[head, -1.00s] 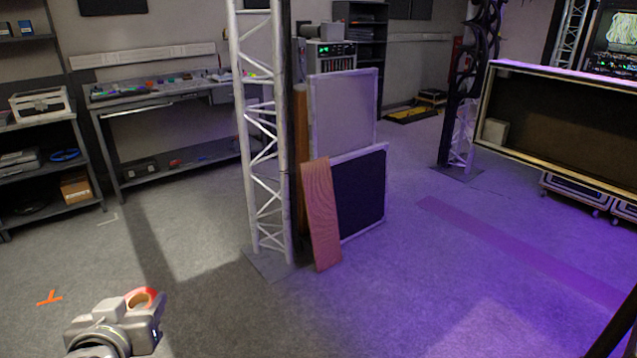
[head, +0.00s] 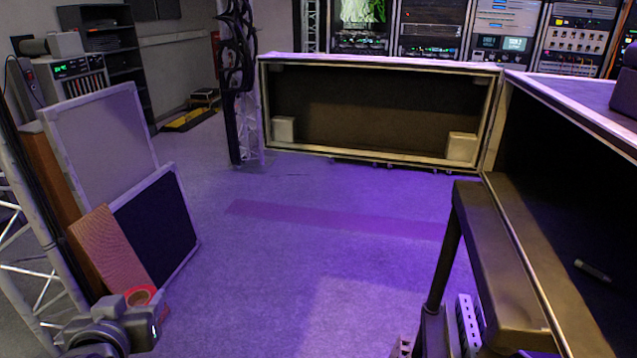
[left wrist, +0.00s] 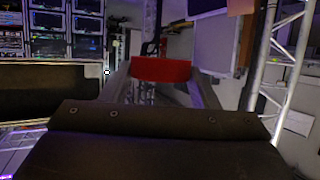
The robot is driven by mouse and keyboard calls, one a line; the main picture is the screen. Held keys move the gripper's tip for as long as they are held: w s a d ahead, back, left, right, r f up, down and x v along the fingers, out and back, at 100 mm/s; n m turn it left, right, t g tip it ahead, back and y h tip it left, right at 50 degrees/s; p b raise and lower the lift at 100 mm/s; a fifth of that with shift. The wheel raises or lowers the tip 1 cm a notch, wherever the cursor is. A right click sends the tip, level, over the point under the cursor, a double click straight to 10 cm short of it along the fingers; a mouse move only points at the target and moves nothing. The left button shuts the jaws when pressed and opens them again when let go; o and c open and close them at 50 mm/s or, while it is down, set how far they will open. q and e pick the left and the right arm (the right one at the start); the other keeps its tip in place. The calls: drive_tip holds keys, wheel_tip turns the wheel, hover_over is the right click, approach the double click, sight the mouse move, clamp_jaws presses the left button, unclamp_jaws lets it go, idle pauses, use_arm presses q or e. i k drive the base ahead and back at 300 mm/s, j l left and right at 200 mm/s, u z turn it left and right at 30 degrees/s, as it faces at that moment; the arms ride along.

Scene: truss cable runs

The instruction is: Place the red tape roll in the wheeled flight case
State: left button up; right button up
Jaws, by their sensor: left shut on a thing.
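The red tape roll (head: 149,290) is held in my left gripper (head: 140,306) at the lower left of the head view, above the floor. In the left wrist view the red roll (left wrist: 160,68) sits between the two fingers. Its far side is hidden. I cannot tell for certain which thing is the wheeled flight case. A large open-fronted, dark-lined case with a pale frame (head: 380,153) stands at the centre back, well away from the roll. My right gripper is not in view.
Another dark open-fronted unit (head: 540,160) fills the right side, with a small dark cylinder (head: 593,270) inside. A brown-topped bench (head: 490,250) stands before it. Leaning panels (head: 105,140), a wooden board (head: 110,250) and a white truss are at left. The middle floor is clear.

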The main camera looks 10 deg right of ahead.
sight(552, 240)
drive_tip(key=i+z, duration=0.1)
drive_tip(key=z, duration=0.3)
drive_tip(key=i+j+z, duration=0.1)
drive_tip(key=z, duration=0.3)
drive_tip(key=i+j+z, duration=0.1)
drive_tip(key=z, duration=0.3)
drive_tip(key=j+z, duration=0.2)
drive_tip(key=z, duration=0.2)
drive_tip(key=i+j, duration=0.05)
